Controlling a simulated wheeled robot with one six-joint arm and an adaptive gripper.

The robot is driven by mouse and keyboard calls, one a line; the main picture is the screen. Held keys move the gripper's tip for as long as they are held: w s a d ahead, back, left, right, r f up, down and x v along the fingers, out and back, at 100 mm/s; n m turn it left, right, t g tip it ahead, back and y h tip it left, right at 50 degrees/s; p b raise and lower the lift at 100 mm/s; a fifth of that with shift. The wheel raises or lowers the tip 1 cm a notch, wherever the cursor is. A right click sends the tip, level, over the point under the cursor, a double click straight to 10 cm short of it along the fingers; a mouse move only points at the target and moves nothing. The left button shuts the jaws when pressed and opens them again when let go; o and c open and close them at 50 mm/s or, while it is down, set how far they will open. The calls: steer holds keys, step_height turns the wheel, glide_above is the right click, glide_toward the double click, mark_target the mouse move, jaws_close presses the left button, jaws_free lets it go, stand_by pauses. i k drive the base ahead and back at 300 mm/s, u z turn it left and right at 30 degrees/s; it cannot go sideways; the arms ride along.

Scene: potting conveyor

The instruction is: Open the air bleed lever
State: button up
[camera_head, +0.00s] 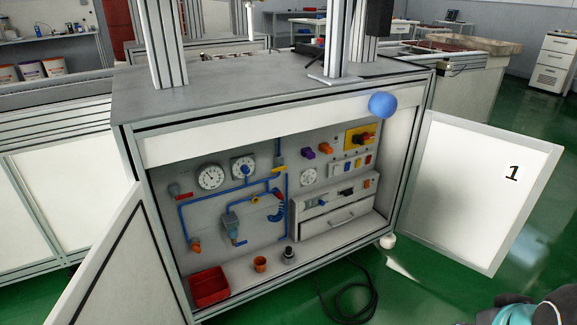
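An open cabinet (270,190) shows a panel with blue pipes, two round gauges and several small valves. I cannot tell which part is the air bleed lever. Small handles on the piping include a red one (182,196) at the left, a yellow one (255,198) in the middle and an orange one (194,244) low on the left. They are too small to read their positions. Part of my arm, dark with a teal cap, shows at the bottom right corner, far from the panel. My gripper is not in view.
Open doors flank the cabinet at left (125,262) and right (478,190). A red bin (208,287), an orange cup (260,264) and a small dark fitting (288,255) stand on its bottom shelf. A black cable (350,298) lies on the green floor.

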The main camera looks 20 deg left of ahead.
mark_target(177, 197)
steer(key=u, duration=1.55)
